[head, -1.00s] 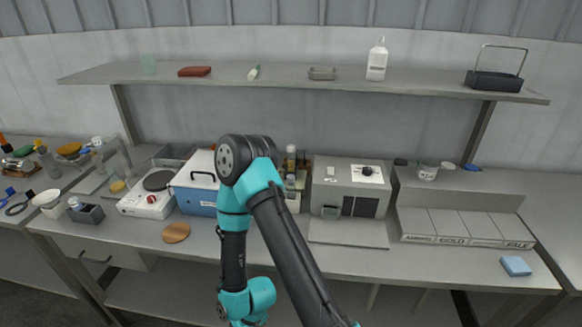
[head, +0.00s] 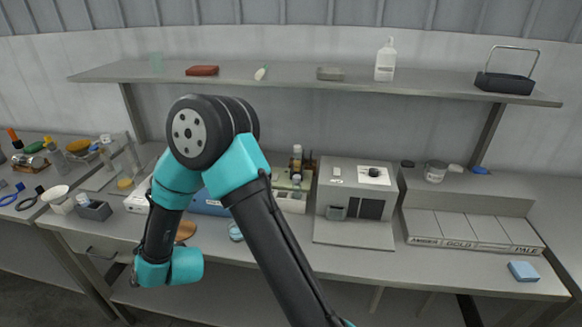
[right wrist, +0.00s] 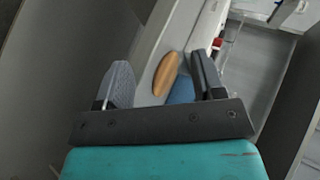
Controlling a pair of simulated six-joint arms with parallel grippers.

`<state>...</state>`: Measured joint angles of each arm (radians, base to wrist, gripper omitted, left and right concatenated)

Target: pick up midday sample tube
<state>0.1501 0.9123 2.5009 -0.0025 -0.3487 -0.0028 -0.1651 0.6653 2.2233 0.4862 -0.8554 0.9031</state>
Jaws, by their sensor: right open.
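I cannot pick out a midday sample tube in either view. A rack of small bottles and vials (head: 292,190) stands on the bench behind my right arm, with its contents too small to read. My right arm crosses the middle of the head view, with its wrist low at the bench's front edge; its fingers are not clear there. In the right wrist view my right gripper (right wrist: 160,65) is open, with nothing between its fingers. My left gripper is not in view.
The blue box (head: 208,204) is partly hidden by my arm. A small pale-blue lidded jar (head: 236,231) sits near the bench front. A grey machine (head: 352,195) and a labelled sorting board (head: 470,228) stand to the right. The shelf (head: 300,80) overhangs the bench.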

